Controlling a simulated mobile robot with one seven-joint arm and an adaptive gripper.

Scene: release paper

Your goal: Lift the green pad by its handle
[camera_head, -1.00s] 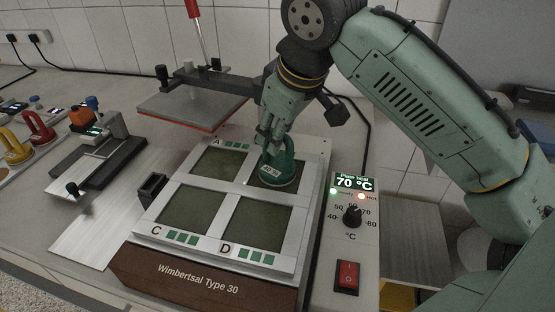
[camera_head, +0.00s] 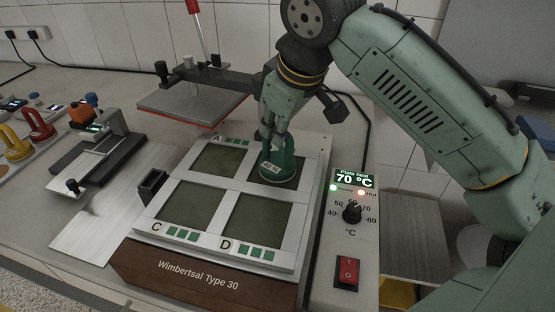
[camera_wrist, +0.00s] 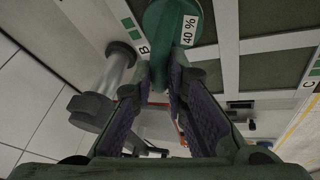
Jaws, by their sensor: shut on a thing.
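The green pad (camera_head: 279,169) has a round base with a "40 %" label and an upright handle. In the head view it is at the back right panel of the hot plate (camera_head: 185,232). My gripper (camera_head: 272,138) comes down from above and is shut on the pad's handle. The wrist view shows the green pad (camera_wrist: 180,30) at the top, beyond the fingers of my gripper (camera_wrist: 160,78). The letter B shows beside it. The fingers hide part of the handle. I cannot tell whether the base touches the panel.
A raised flat press plate (camera_head: 190,103) on an arm stands behind the hot plate. A control box (camera_head: 352,212) reading 70 °C is on the right. A red pad (camera_head: 37,125) and a yellow pad (camera_head: 15,145) stand far left. A small black holder (camera_head: 153,185) is beside the plate.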

